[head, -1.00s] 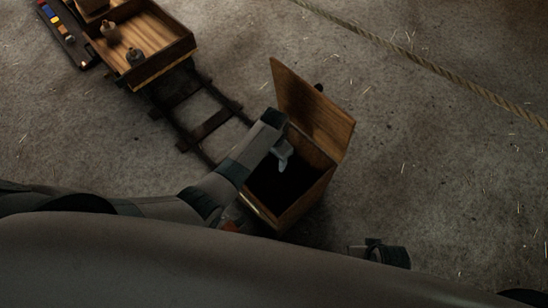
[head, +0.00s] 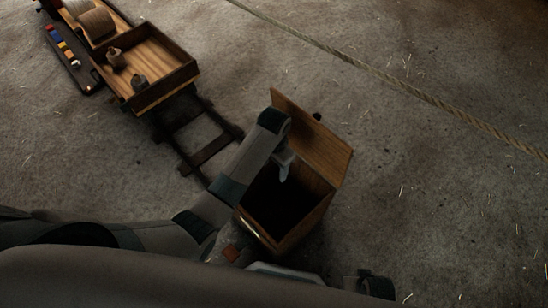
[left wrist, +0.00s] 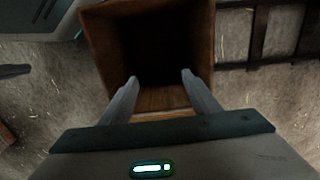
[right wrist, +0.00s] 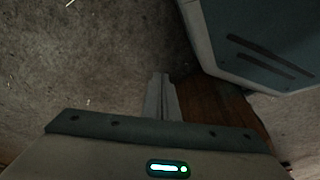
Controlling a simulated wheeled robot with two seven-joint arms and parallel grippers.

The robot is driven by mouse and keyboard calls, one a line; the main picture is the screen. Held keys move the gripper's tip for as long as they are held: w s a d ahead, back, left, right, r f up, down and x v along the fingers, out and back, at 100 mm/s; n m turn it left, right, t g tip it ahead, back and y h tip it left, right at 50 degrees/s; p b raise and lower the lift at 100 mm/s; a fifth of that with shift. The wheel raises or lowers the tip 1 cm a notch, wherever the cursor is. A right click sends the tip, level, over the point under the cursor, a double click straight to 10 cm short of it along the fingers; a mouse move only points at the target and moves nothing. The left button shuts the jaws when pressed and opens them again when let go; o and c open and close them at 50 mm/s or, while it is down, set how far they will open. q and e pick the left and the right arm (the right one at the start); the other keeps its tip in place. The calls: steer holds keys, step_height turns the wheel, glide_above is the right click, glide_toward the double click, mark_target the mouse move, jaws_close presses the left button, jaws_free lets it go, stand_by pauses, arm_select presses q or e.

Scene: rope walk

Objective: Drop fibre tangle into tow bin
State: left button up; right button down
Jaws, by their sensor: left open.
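The tow bin (head: 322,198) is an open wooden box with its lid raised at the back; its inside is very dark. My left gripper (head: 285,168) is over the bin's mouth. In the left wrist view its two fingers (left wrist: 158,82) are spread apart with nothing between them, and the bin (left wrist: 98,50) opens beyond them. I see no fibre tangle in any view; the bin's dark inside could hide it. My right gripper (right wrist: 161,80) shows in the right wrist view with its fingers together and nothing visible in them, above the floor.
A wooden cart (head: 165,85) with small objects in it stands on a track (head: 205,150) at upper left. A dark strip with coloured blocks (head: 62,45) lies beside it. A rope (head: 400,90) crosses the upper right. The floor to the right is clear.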

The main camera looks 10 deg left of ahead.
arm_select(q)
steer(key=shift+r, duration=2.25)
arm_select(e)
steer(key=shift+s+d+f, duration=0.1)
steer(key=shift+s+f, duration=0.2)
steer(key=shift+f, duration=0.55)
